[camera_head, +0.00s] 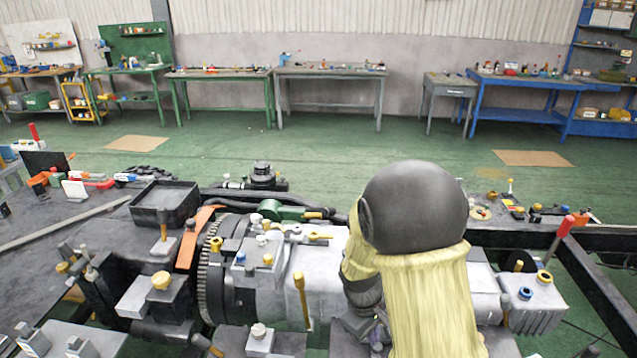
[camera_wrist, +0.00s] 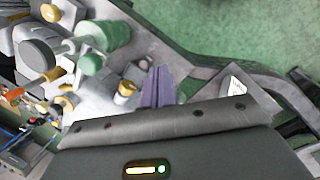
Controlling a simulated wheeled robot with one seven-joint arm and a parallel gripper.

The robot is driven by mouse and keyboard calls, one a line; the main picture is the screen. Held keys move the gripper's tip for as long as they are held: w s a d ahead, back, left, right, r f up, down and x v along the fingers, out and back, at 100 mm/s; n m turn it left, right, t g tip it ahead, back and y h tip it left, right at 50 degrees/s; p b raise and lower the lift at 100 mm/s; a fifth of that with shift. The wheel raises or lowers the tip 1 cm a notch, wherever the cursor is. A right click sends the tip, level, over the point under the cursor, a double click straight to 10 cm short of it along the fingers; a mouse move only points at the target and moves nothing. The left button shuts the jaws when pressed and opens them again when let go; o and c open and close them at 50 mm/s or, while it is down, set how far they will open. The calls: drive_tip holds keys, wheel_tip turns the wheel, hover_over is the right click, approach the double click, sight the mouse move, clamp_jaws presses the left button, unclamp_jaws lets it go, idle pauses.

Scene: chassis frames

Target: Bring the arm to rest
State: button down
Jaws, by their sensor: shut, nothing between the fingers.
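My gripper (camera_wrist: 158,72) shows in the wrist view as two purple-grey fingers side by side, shut with nothing between them. The fingers point over grey and green machine parts and appear apart from them, though the exact gap is hard to tell. My arm, with a dark rounded joint and a pale yellow cover, stands over the right half of the chassis (camera_head: 375,219) in the head view.
Chassis parts fill the foreground, including a toothed ring (camera_head: 208,275), a black tray (camera_head: 165,203) and an upright red-handled tool (camera_head: 562,230). In the wrist view, a green cylinder (camera_wrist: 103,36) lies left of the fingers. Green floor (camera_head: 330,160) is open before the back workbenches (camera_head: 330,70).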

drive_tip(key=s+d+r+m+t+y, duration=0.2)
drive_tip(key=s+d+r+m, duration=0.1)
drive_tip(key=s+r+m, duration=0.5)
drive_tip(key=shift+s+d+r+t, duration=0.25)
drive_tip(key=shift+s+r+t, duration=0.1)
drive_tip(key=shift+s, duration=0.5)
drive_tip(key=shift+w, duration=0.15)
